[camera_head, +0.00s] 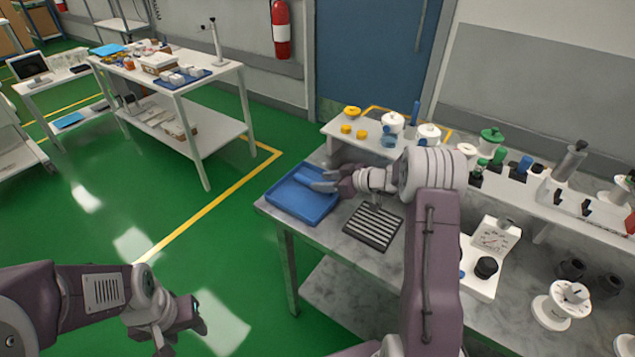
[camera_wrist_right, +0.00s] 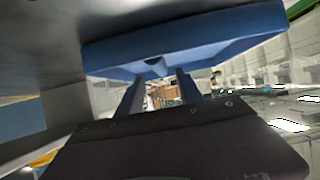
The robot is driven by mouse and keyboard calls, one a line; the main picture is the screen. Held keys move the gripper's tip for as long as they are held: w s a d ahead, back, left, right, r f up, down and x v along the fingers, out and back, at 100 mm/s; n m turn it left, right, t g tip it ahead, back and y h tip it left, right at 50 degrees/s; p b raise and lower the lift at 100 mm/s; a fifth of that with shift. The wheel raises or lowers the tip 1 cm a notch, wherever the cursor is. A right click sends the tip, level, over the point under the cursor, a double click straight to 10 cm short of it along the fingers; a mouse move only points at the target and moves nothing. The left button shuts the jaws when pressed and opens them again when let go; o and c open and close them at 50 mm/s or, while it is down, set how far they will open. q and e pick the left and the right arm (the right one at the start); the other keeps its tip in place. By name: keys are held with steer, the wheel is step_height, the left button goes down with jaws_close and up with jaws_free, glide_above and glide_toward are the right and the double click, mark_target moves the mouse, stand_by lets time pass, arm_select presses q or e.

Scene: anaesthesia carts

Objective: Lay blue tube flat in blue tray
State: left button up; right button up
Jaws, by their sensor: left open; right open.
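The blue tray (camera_head: 287,203) lies on the near left corner of the grey marbled table. A light-blue tube (camera_head: 304,179) appears to lie in it, by the fingertips of my right gripper (camera_head: 319,182); that gripper is open, reaching over the tray's right side. Its grip on the tube is not closed, and the fingers partly cover the tube. In the right wrist view the tray (camera_wrist_right: 200,45) fills the top, with my two fingers pointing towards it and a small dark-blue shape between them. My left gripper (camera_head: 184,337) is open and empty above the green floor.
A dark slotted rack (camera_head: 373,227) sits right of the tray. A white scale (camera_head: 490,250) and several bottles and caps stand further right, with a raised white shelf (camera_head: 340,131) behind. A second white table (camera_head: 212,76) stands at the back left. Open green floor lies left.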

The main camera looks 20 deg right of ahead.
steer(key=b+v, duration=0.1)
steer(key=v, duration=0.8)
